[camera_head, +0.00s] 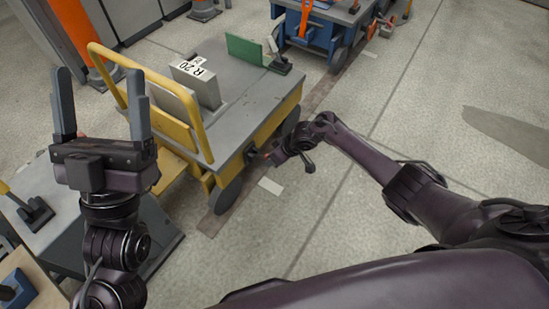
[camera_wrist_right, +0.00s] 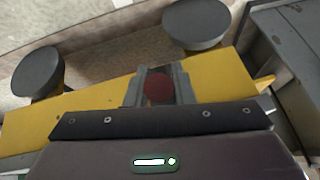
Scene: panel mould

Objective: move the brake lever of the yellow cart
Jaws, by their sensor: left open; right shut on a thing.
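The yellow cart (camera_head: 224,150) stands left of centre in the head view, with a grey top and a yellow push rail. Its yellow side (camera_wrist_right: 220,80) fills the middle of the right wrist view, with two dark wheels beyond. My right gripper (camera_head: 262,156) is at the cart's near side. In the right wrist view a round dark red knob (camera_wrist_right: 158,88) sits between its fingers, and the gripper is shut on it. The knob appears to be the brake lever's end; the rest of the lever is hidden. My left gripper (camera_head: 102,105) is raised, open and empty, left of the cart.
Grey blocks, one labelled R 20 (camera_head: 190,69), and a green plate (camera_head: 244,49) stand on the cart. A blue cart (camera_head: 309,28) is behind it. The floor at right is mostly clear beyond my right arm.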

